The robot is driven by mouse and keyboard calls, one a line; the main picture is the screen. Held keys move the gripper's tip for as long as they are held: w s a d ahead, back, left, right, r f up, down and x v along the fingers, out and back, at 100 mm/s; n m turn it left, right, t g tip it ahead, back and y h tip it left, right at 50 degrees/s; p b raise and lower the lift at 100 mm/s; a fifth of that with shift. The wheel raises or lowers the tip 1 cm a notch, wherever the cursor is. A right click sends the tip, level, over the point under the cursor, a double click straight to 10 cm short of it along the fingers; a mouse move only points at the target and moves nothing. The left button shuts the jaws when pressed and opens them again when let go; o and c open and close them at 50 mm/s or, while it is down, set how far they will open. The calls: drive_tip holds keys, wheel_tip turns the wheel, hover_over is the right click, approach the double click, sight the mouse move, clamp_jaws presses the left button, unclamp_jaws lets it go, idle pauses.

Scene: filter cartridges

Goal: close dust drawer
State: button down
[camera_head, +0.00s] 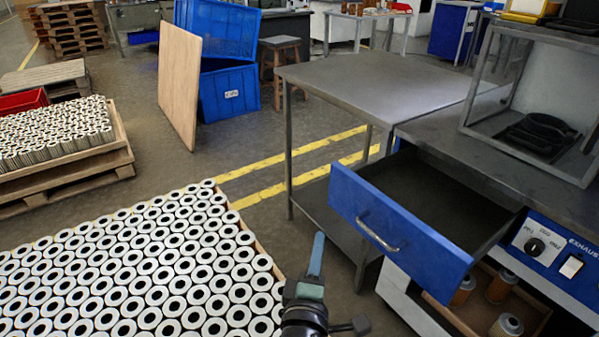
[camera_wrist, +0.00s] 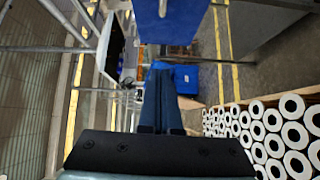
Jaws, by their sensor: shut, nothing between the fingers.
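The dust drawer (camera_head: 395,235) is pulled well out of the metal bench, with a blue front, a silver handle (camera_head: 378,234) and a dark, empty-looking inside. In the wrist view the blue drawer front (camera_wrist: 180,25) shows at the top, just beyond my fingertips. My gripper (camera_head: 318,238) is shut and empty. In the head view it is in front of the drawer, to the left of the handle and apart from it. In the wrist view my closed blue fingers (camera_wrist: 158,72) point towards the drawer front, with a gap that is hard to judge.
A grey metal table (camera_head: 375,85) stands behind the drawer. An exhaust control panel (camera_head: 555,255) is at right. Floor between cartridges and table is clear.

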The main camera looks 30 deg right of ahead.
drive_tip(key=b, duration=0.2)
approach(340, 192)
drive_tip(key=w, duration=0.4)
drive_tip(key=d, duration=0.3)
drive_tip(key=shift+w+r, duration=0.15)
drive_tip(key=shift+w, duration=0.05)
drive_tip(key=shift+d, duration=0.35)
